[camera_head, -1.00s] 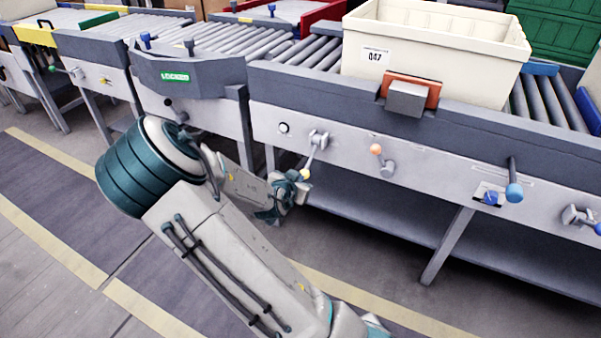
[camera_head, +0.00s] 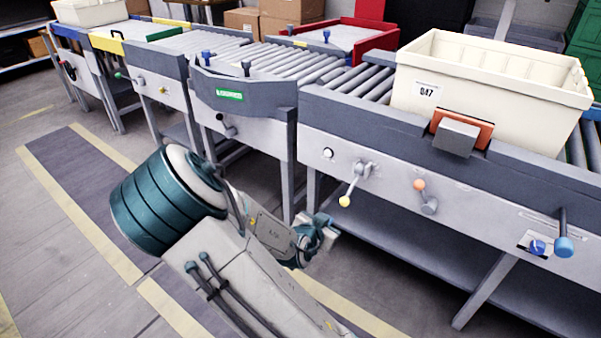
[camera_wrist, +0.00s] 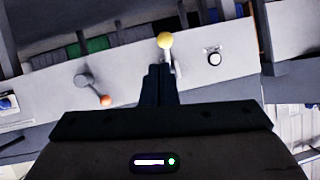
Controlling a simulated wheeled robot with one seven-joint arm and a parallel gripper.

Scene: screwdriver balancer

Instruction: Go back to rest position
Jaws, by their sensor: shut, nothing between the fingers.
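My gripper (camera_wrist: 160,85) points at the front panel of the conveyor station in the wrist view. Its two dark fingers are together with nothing between them. A lever with a yellow knob (camera_wrist: 165,41) shows just beyond the fingertips in that view; I cannot tell the exact gap. In the head view my arm is folded low in front of the conveyor, and the same yellow-knob lever (camera_head: 345,201) sits to the right of my wrist.
The conveyor's grey front rail (camera_head: 375,137) runs along the right. A cream crate labelled 047 (camera_head: 490,85) stands on it. An orange-knob lever (camera_head: 420,186) and a blue-knob lever (camera_head: 563,246) stick out of the panel. Open floor (camera_head: 60,240) lies to the left.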

